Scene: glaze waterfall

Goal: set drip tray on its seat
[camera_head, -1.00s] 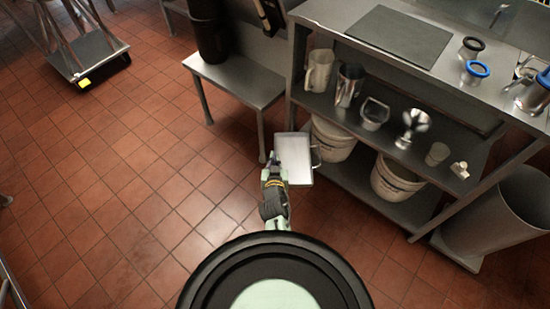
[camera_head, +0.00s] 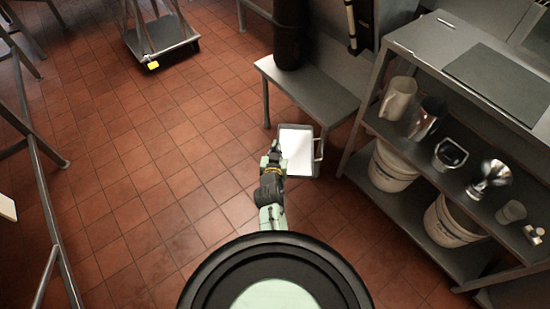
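The drip tray (camera_head: 297,139) is a shallow, pale rectangular tray with a metal rim and a handle on its right side. It is held out over the tiled floor in front of the low steel bench. My gripper (camera_head: 275,155) is at the tray's left edge and appears shut on it; the fingertips are small and partly hidden. I cannot pick out the tray's seat in this view.
The low steel bench (camera_head: 315,88) with a dark cylinder (camera_head: 290,35) is just beyond the tray. Steel shelving (camera_head: 400,195) with jugs and white buckets (camera_head: 392,168) stands at right. A wheeled cart (camera_head: 165,38) is at the back left. Open floor lies at left.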

